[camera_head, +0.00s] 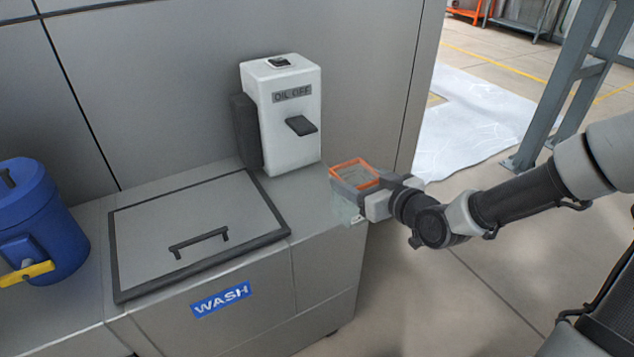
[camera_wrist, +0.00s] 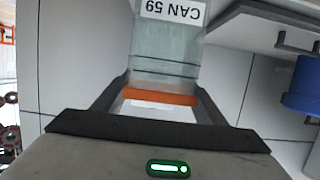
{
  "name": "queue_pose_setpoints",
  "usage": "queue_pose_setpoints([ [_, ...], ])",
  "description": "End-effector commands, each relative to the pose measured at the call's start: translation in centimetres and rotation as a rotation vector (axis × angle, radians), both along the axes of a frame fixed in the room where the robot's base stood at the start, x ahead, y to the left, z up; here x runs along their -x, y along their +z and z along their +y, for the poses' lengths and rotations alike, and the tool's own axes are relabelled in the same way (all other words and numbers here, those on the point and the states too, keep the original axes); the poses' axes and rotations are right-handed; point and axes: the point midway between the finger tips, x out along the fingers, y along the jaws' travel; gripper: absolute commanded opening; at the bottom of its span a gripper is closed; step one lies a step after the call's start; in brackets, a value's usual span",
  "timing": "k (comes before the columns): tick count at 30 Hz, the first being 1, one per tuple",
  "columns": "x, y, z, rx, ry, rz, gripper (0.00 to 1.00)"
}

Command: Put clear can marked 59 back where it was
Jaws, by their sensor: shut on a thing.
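The clear can marked 59 (camera_wrist: 165,45) is a see-through container with an orange rim and a white label reading CAN 59. In the head view the can (camera_head: 354,178) is at the right end of the grey counter, just right of the white dispenser. My gripper (camera_wrist: 160,92) is shut on the can by its orange-rimmed end. In the head view my gripper (camera_head: 372,190) comes in from the right. Whether the can touches the counter cannot be told. Its lower part blends with the counter edge.
A white dispenser marked OIL OFF (camera_head: 290,112) stands at the back of the counter (camera_head: 190,180). A closed lid with a dark handle (camera_head: 196,232) lies left, above a WASH label. A blue drum with a yellow tap (camera_head: 38,222) stands far left. A grey metal frame (camera_head: 570,85) stands right.

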Motion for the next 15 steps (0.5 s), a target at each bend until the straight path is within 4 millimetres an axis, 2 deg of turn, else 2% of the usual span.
queue_pose_setpoints([
  [3,-2.8,-0.5,2.1,-0.001,0.005,-0.005,0.03],
  [15,-11.5,-0.3,8.0,-0.003,0.004,-0.003,0.03],
])
